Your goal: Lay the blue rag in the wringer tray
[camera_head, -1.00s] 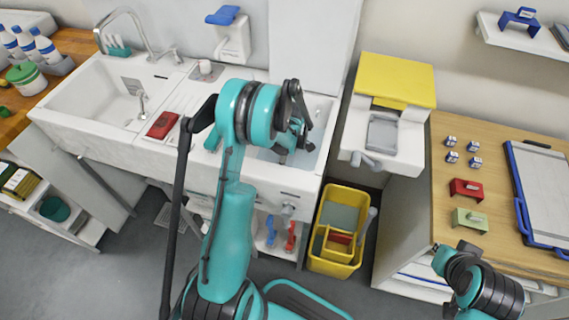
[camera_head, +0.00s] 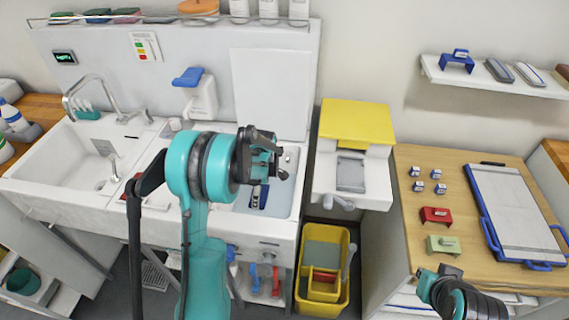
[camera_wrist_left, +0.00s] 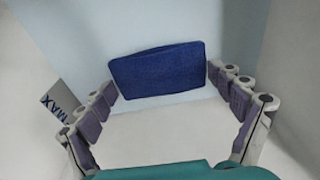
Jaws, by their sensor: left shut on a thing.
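The blue rag (camera_wrist_left: 158,70) is a flat dark blue piece in the left wrist view, between the two fingers of my left gripper (camera_wrist_left: 162,82). In the head view the rag (camera_head: 254,198) shows as a small blue patch below my left gripper (camera_head: 262,178), over the right basin. The left gripper is shut on the rag. The white wringer with a yellow top and a grey tray (camera_head: 350,173) stands right of the basin, apart from the gripper. My right gripper (camera_head: 440,283) is at the lower right, by the table's front edge; its jaws are unclear.
A yellow bucket (camera_head: 344,258) stands on the floor below the wringer. The wooden table (camera_head: 455,215) at right holds a clipboard (camera_head: 512,210), red and green blocks and small labelled blocks. A tall tap (camera_head: 82,92) rises behind the left sink. A soap dispenser (camera_head: 200,95) hangs behind the basin.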

